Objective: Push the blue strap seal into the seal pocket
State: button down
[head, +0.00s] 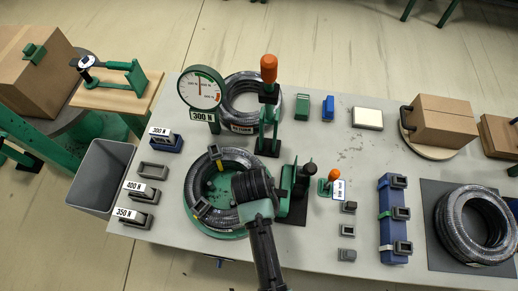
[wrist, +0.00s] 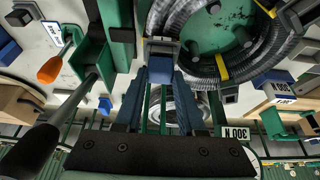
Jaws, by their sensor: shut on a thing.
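My gripper (wrist: 162,68) is shut on a small block with a grey face and a blue lower part, which I take to be the blue strap seal (wrist: 161,47). In the wrist view the block sits between the blue-grey fingers, at the edge of a ribbed hose coil (wrist: 175,22) on a green round stand. In the head view the coil (head: 197,180) lies at the table's middle, and my arm hides the fingers and the seal. A green tool with a black lever (head: 294,192) stands right of the coil. I cannot tell which part is the seal pocket.
Yellow-banded straps cross the coil. Left are grey holders labelled 400 N (head: 134,189) and 350 N (head: 131,216), and a grey bin (head: 99,176). Behind stand a dial gauge (head: 201,91) and an orange-handled tool (head: 268,110). A blue rack (head: 393,220) stands right.

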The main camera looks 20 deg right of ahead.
dwell(0.3)
jog(key=shift+c, duration=2.1)
grip_release()
jog(key=shift+o, duration=0.3)
jog(key=shift+p+v, duration=1.8)
jog(key=shift+p, duration=0.25)
jog(key=shift+s+r+p, duration=0.1)
jog(key=shift+r+p, duration=0.25)
jog(key=shift+a+r, duration=0.1)
jog(key=b+v, duration=0.2)
jog(key=v, duration=1.1)
